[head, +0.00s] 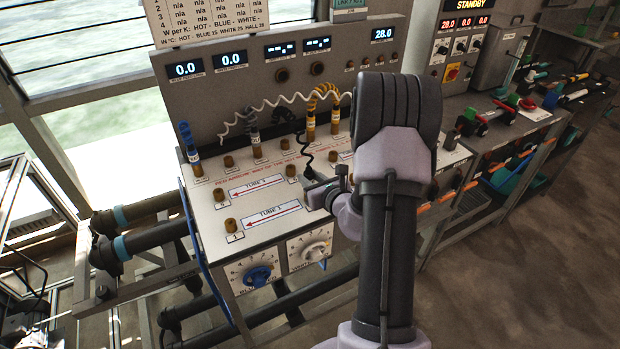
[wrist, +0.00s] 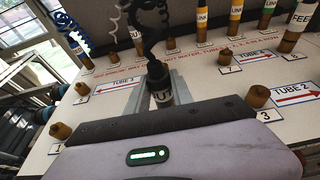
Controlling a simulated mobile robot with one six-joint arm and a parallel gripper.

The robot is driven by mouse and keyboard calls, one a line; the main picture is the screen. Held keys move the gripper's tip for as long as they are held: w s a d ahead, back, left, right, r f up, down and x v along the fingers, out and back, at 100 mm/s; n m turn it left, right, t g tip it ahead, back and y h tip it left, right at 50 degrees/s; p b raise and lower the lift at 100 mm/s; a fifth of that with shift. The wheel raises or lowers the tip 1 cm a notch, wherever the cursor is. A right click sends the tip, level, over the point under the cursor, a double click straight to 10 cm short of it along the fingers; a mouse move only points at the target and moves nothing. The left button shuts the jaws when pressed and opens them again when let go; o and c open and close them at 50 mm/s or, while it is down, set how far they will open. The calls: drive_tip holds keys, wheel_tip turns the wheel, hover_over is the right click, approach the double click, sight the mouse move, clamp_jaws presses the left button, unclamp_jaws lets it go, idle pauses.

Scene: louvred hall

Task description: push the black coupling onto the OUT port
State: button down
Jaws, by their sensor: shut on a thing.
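The black coupling (wrist: 158,88) is a short dark cylinder with a white label partly reading "UT" and a black coiled hose rising from it. My gripper (wrist: 150,100) is shut on it, its grey fingers on either side, above the white panel (wrist: 110,103). In the head view my gripper (head: 318,188) is at the middle of the panel, partly hidden by my arm, with the black hose (head: 304,148) above it. The coupling's lower end is hidden, so I cannot tell whether it touches a port. I cannot tell which port is OUT.
Brass ports stand around: port 1 (wrist: 60,131) left, port 3 (wrist: 257,97) right, port 7 (wrist: 225,77) behind it. Blue (head: 190,150), white (head: 253,135) and yellow (head: 311,125) hoses stand along the back. Two dials (head: 258,273) are on the front face.

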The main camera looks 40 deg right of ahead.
drive_tip(key=c, duration=1)
unclamp_jaws()
drive_tip(key=shift+c, duration=0.2)
drive_tip(key=s+a+r+p, duration=0.1)
drive_tip(key=s+r+p, duration=0.2)
drive_tip(key=s+r, duration=0.1)
drive_tip(key=shift+r+p, duration=0.3)
drive_tip(key=shift+r, duration=0.6)
drive_tip(key=p+v, duration=1.5)
drive_tip(key=v, duration=0.2)
drive_tip(key=shift+s, duration=0.25)
